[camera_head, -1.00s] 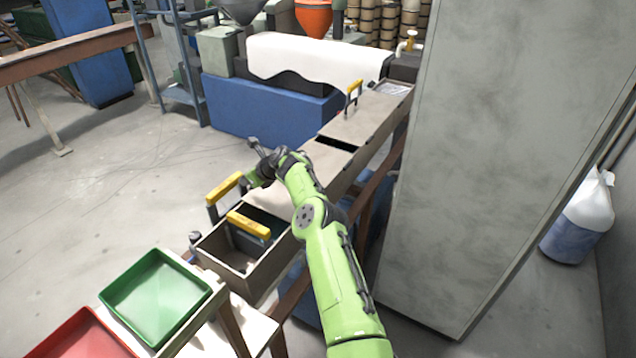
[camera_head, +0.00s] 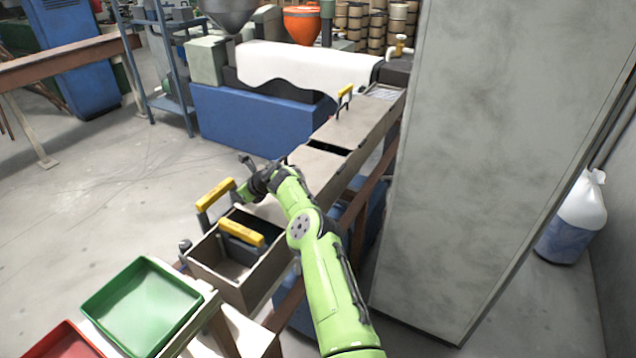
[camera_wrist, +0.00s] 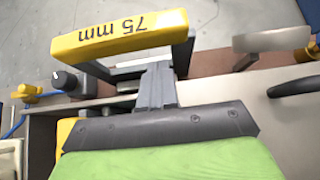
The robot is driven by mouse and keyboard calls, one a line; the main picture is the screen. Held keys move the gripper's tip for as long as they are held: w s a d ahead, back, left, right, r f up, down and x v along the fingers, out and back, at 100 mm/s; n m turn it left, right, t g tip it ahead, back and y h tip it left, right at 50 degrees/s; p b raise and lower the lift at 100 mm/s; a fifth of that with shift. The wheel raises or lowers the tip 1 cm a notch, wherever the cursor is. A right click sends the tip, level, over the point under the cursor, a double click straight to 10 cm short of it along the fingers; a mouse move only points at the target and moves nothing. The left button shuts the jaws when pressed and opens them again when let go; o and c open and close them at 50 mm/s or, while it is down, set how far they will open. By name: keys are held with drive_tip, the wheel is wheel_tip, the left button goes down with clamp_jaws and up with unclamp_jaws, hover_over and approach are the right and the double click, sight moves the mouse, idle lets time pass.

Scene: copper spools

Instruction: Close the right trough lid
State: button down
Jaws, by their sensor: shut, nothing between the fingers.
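The long grey metal trough (camera_head: 250,292) runs from the near left to the far right. Its near end is open, with a dark inside. Flat lid panels (camera_head: 320,163) cover the stretch beyond my arm, with a dark gap between them. A yellow-topped handle (camera_head: 215,193) stands on the left edge of the near end, and a second yellow handle (camera_head: 242,232) is close to it. A third handle (camera_head: 345,90) stands on the far panel. My gripper (camera_wrist: 157,85) is shut and empty, close to the yellow "75 mm" handle (camera_wrist: 120,33); contact is unclear.
A green tray (camera_head: 143,305) and a red tray (camera_head: 62,342) stand at the near left. A tall grey cabinet (camera_head: 490,150) stands close on the right. A blue machine base (camera_head: 250,118) is behind the trough.

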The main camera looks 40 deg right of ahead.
drive_tip(key=shift+r, duration=0.1)
wheel_tip(320, 180, up, 14)
drive_tip(key=p, duration=0.3)
drive_tip(key=shift+p, duration=0.4)
